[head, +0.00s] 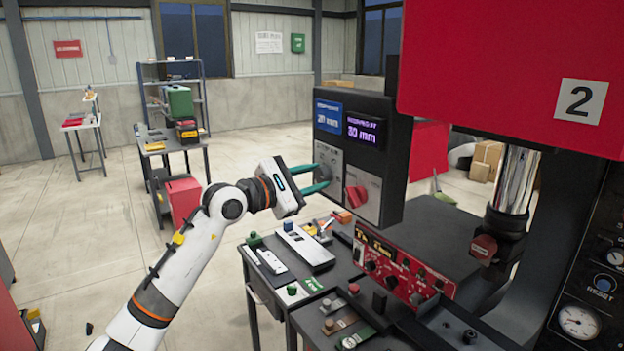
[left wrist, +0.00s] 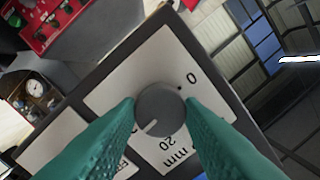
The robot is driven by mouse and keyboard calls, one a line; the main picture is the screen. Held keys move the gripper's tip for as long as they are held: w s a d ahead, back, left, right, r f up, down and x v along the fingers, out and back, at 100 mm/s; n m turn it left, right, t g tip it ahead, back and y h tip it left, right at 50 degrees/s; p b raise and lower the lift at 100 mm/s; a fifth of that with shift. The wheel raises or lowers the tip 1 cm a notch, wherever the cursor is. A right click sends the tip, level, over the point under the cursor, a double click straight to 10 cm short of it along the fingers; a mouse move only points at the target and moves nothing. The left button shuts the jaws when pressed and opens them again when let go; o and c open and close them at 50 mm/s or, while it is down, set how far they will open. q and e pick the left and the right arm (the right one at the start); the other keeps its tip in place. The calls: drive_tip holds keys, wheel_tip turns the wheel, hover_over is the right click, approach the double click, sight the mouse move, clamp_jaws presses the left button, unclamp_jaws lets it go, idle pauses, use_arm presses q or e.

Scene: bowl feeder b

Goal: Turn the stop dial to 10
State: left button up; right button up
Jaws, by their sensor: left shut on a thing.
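The stop dial (left wrist: 160,108) is a round grey knob on a light plate in the left wrist view. Its white pointer mark faces the lower left of that picture. A 0 and a 20 mm are printed around it. My left gripper (head: 318,179) has its green fingers shut on the dial, one on each side. In the head view the fingers mostly hide the dial. Above it a blue display (head: 329,118) seems to read 20 mm. My right gripper is not in view.
A red knob (head: 356,198) sits close to the right of my fingers on the same dark control box (head: 397,150). A purple display (head: 363,130) reads 30 mm. Below is a bench with a red control panel (head: 400,262) and small parts. A red press head (head: 500,70) overhangs at right.

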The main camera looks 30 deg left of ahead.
use_arm(q)
drive_tip(key=shift+n, duration=1.1)
drive_tip(key=n, duration=0.3)
drive_tip(key=shift+n+g, duration=0.3)
drive_tip(key=shift+g, duration=0.1)
drive_tip(key=n, duration=0.6)
drive_tip(key=shift+r+h, duration=0.1)
drive_tip(key=shift+h, duration=0.2)
drive_tip(key=shift+n+g+p, duration=0.3)
drive_tip(key=shift+n+p, duration=0.25)
drive_tip(key=shift+n, duration=0.65)
drive_tip(key=n+p, duration=0.1)
drive_tip(key=n, duration=0.1)
drive_tip(key=shift+n, duration=0.3)
drive_tip(key=n+p, duration=0.2)
drive_tip(key=n, duration=0.1)
drive_tip(key=shift+r+h, duration=0.1)
drive_tip(key=shift+h, duration=0.3)
drive_tip(key=shift+n+p, duration=0.8)
drive_tip(key=shift+n, duration=0.1)
